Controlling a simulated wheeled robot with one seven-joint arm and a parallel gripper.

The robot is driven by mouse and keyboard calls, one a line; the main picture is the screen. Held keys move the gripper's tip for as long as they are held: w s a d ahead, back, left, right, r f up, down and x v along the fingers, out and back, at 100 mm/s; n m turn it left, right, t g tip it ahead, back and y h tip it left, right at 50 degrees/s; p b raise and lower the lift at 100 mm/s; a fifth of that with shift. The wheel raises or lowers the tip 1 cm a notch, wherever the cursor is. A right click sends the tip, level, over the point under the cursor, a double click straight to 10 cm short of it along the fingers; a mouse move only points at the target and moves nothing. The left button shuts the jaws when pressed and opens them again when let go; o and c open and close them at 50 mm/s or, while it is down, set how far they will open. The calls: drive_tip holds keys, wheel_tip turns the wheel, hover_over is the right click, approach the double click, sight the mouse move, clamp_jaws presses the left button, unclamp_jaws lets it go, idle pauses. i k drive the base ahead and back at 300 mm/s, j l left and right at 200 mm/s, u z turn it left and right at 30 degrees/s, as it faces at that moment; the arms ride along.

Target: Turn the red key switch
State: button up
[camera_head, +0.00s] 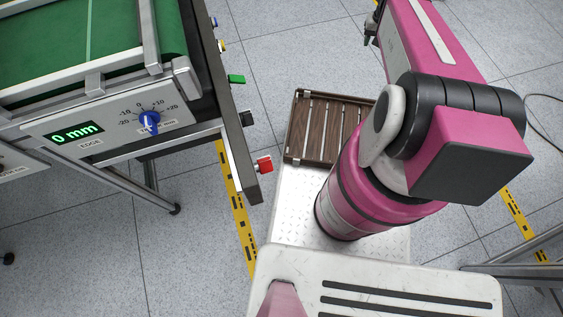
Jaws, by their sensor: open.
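The red key switch (264,165) sticks out to the right from the dark edge panel of the green-topped machine, near the panel's lower end. It is seen from the side and above, so its turn angle cannot be told. My gripper (371,28) shows only in part as a small dark shape at the top edge, left of my pink forearm. It is far above and to the right of the red switch in the picture and does not touch it. Nothing is seen held in it.
Above the red switch on the same panel (228,110) sit black (247,118), green (236,79), yellow and blue controls. A blue dial (149,122) and a "0 mm" display (75,133) face forward. Floor shows between the machine and my base.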

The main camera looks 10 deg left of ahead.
sight(264, 164)
drive_tip(key=i+l+u, duration=0.15)
drive_tip(key=l+u, duration=0.15)
drive_tip(key=u, duration=0.2)
drive_tip(key=i+l+u, duration=0.1)
drive_tip(key=l+u, duration=0.25)
drive_tip(key=u, duration=0.15)
drive_tip(key=l+u, duration=0.35)
drive_tip(key=u, duration=0.15)
drive_tip(key=l+u, duration=0.5)
drive_tip(key=k+l+u, duration=0.15)
drive_tip(key=u, duration=0.35)
drive_tip(key=k+l+u, duration=0.2)
drive_tip(key=l+u, duration=0.25)
drive_tip(key=k+l+u, duration=0.15)
drive_tip(key=u, duration=0.35)
drive_tip(key=k+j+u, duration=0.1)
drive_tip(key=u, duration=0.4)
drive_tip(key=k, duration=0.15)
